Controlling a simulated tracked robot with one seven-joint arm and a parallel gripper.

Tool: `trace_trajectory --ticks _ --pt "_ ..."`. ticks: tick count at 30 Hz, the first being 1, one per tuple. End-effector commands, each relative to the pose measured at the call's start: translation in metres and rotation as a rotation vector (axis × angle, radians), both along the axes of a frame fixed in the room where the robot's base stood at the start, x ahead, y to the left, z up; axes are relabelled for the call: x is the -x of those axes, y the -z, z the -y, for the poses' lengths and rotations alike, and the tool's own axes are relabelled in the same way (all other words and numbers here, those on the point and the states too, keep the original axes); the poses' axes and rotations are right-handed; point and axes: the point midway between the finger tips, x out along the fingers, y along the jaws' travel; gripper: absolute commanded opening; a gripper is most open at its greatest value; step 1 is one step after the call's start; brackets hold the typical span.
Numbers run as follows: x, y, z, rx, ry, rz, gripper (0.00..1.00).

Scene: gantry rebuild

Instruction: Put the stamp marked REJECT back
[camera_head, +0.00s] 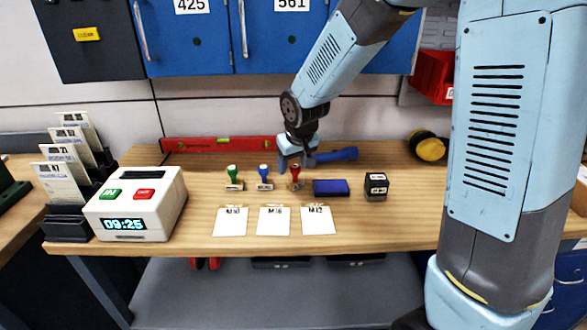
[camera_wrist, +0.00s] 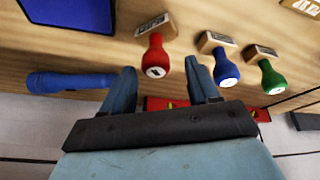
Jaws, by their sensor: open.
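Three stamps stand upright in a row on the wooden bench: a green-handled one (camera_head: 234,172), a blue-handled one (camera_head: 264,171) and a red-handled one (camera_head: 296,172). Their labels are too small to read, so I cannot tell which is marked REJECT. My gripper (camera_head: 294,160) is open, pointing down just behind and above the red stamp. In the wrist view the red stamp (camera_wrist: 156,58) shows between the two fingertips, which look apart from it. The blue stamp (camera_wrist: 226,68) and green stamp (camera_wrist: 270,77) stand beside it, outside the fingers.
A blue ink pad (camera_head: 331,188) and a dark cube (camera_head: 376,187) stand right of the stamps. Three white cards (camera_head: 274,222) lie in front. A time clock (camera_head: 136,204) stands left. A red level (camera_head: 217,144) and blue torch (camera_head: 336,155) lie behind. The front right bench is clear.

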Motion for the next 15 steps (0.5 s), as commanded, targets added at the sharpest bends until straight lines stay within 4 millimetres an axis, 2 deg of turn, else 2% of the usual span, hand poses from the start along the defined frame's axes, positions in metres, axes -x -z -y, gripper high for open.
trace_trajectory --ticks 9,15 --pt "0.019 -0.05 0.005 -0.001 0.002 0.003 0.6" --pt "0.028 -0.073 0.008 -0.001 0.002 0.002 0.6"
